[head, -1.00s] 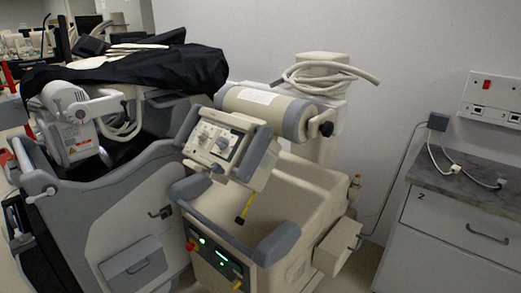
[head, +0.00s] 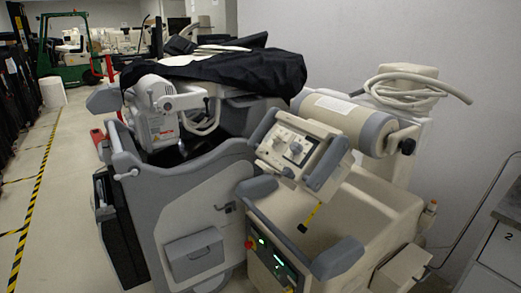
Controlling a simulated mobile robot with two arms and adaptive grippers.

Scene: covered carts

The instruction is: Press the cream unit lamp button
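The cream unit (head: 375,205) stands right of centre in the head view, with grey bumpers at its front corners. Its tilted control panel (head: 292,150) carries knobs and has grey handles on both sides. A dark lower front panel (head: 270,262) shows green lights and a red knob (head: 250,243) at its left edge. I cannot tell which part is the lamp button. Neither of my grippers is in view.
A grey cart (head: 185,205) partly under a black cover (head: 215,72) stands directly left of the cream unit. Open floor with yellow-black tape (head: 33,200) lies at the left. A drawer cabinet (head: 503,245) is at the right edge. A green forklift (head: 65,50) stands far back.

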